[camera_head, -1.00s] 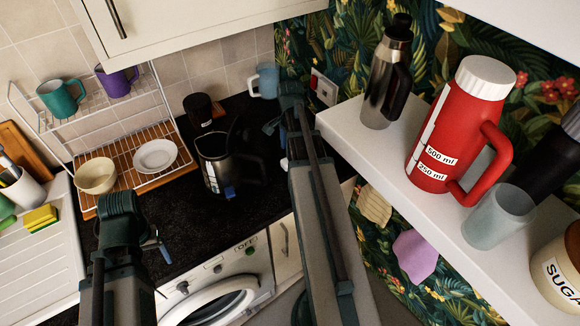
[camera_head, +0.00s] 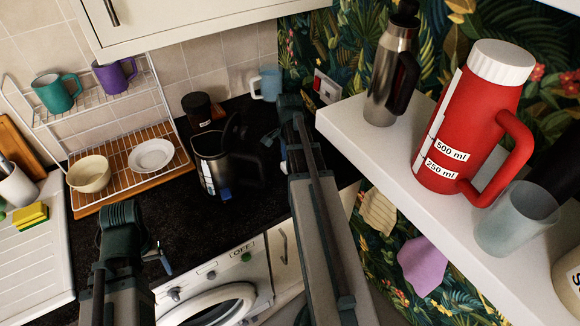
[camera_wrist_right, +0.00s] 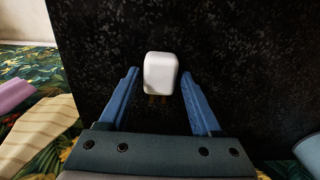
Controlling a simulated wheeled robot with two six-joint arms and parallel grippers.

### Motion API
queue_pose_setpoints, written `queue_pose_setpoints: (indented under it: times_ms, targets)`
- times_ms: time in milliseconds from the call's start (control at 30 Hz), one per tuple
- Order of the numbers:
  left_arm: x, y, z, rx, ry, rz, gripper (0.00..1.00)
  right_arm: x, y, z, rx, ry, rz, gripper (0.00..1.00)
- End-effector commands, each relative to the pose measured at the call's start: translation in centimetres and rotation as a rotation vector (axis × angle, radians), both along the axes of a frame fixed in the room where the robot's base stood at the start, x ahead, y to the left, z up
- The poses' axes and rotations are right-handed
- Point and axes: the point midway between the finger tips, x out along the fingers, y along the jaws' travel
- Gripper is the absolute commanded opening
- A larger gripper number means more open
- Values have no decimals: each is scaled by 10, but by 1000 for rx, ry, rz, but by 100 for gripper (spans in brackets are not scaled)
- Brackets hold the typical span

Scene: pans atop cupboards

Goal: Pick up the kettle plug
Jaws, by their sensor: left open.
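The kettle plug (camera_wrist_right: 161,73) is white and rounded with brass-coloured prongs facing my wrist. It shows in the right wrist view over the black speckled worktop (camera_wrist_right: 230,60). My right gripper (camera_wrist_right: 160,76) is open, with one blue finger on each side of the plug and a visible gap to both. In the head view the plug cannot be made out, and my right arm hides part of the worktop. The kettle (camera_head: 212,172), steel with black parts, stands on the worktop left of that arm. My left gripper (camera_head: 160,258) is open and empty in front of the worktop, low at left.
A white shelf (camera_head: 400,175) at right carries a red jug (camera_head: 465,125), a steel flask (camera_head: 388,75) and a glass (camera_head: 517,218). A dish rack (camera_head: 120,165) stands at back left. A wall socket (camera_head: 327,88) is behind my right arm. The washing machine (camera_head: 215,285) is below.

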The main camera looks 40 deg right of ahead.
Motion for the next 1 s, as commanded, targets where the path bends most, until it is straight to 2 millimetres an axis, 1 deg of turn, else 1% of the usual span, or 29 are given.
queue_pose_setpoints:
  times_ms: [33,333,600,733,867,1000]
  targets:
    - [0,0,0,0,0,0,79,0,0,0,0,0,0,54]
    - [0,0,0,0,0,0,79,0,0,0,0,0,0,0]
    - [0,0,0,0,0,0,79,0,0,0,0,0,0,0]
    - [0,0,4,0,0,0,79,0,-1,4,0,0,1,0]
    - [0,0,12,0,0,0,79,0,-2,12,0,0,2,0]
    - [0,0,26,0,0,0,79,-1,-4,26,0,0,5,0]
